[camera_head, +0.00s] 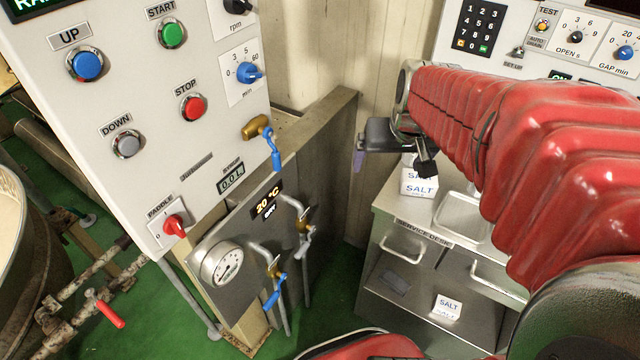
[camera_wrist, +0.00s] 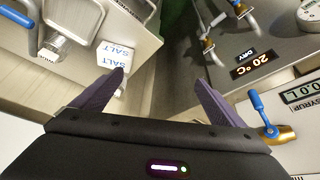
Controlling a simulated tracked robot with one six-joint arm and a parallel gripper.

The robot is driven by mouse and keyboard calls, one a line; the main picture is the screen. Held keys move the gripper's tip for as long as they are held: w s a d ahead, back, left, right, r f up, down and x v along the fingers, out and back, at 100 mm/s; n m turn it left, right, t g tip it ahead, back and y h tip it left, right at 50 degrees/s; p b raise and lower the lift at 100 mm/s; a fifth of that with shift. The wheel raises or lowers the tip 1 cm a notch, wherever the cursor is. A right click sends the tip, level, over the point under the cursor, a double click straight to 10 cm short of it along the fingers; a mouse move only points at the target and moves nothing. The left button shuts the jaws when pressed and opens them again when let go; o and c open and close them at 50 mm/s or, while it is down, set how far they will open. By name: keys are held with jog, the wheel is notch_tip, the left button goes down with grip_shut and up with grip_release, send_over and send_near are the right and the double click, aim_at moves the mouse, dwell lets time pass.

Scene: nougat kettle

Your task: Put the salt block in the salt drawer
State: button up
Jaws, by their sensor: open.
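The salt block (camera_head: 419,184) is a white block marked SALT on the service desk, just left of a shallow metal tray. In the wrist view the salt block (camera_wrist: 116,55) lies just beyond the left finger, outside the jaws. My gripper (camera_head: 392,158) is over the desk's back left corner, close to the block in the head view and partly covering it. In the wrist view my gripper (camera_wrist: 160,82) has its two purple fingers spread, with nothing between them. A white SALT label (camera_head: 447,307) is on the desk's lower front; which drawer it belongs to is unclear.
The service desk (camera_head: 385,205) has a left handle (camera_head: 403,246) and a right handle (camera_head: 492,279) on its front. The metal tray (camera_head: 462,216) sits on top. A control panel (camera_head: 135,85) and valves (camera_head: 275,270) stand at left. Green floor lies between.

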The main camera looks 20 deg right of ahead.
jog(key=s+a+r+n, duration=0.1)
jog(key=s+a+n, duration=0.1)
jog(key=s+a, duration=0.3)
jog(key=s+a+r+n+t+y, duration=0.1)
jog(key=s+a, duration=0.5)
jog(key=a, duration=0.5)
jog(key=shift+a+n+y, duration=0.3)
jog(key=shift+a+n, duration=0.1)
jog(key=shift+o, duration=0.4)
jog(key=shift+s, duration=0.1)
jog(key=w+d+f+m, duration=0.1)
jog(key=w+d, duration=0.3)
jog(key=d, duration=0.6)
jog(key=w+d+f+m+g+h, duration=0.1)
jog(key=w+d+f+m, duration=0.1)
jog(key=d, duration=0.8)
jog(key=w+d+f+m+h, duration=0.1)
jog(key=w+d+m, duration=0.2)
jog(key=w+d, duration=0.3)
jog(key=d, duration=0.3)
jog(key=shift+w+d+f+g, duration=0.3)
jog(key=shift+w+d+f, duration=0.05)
jog(key=shift+d+f, duration=0.05)
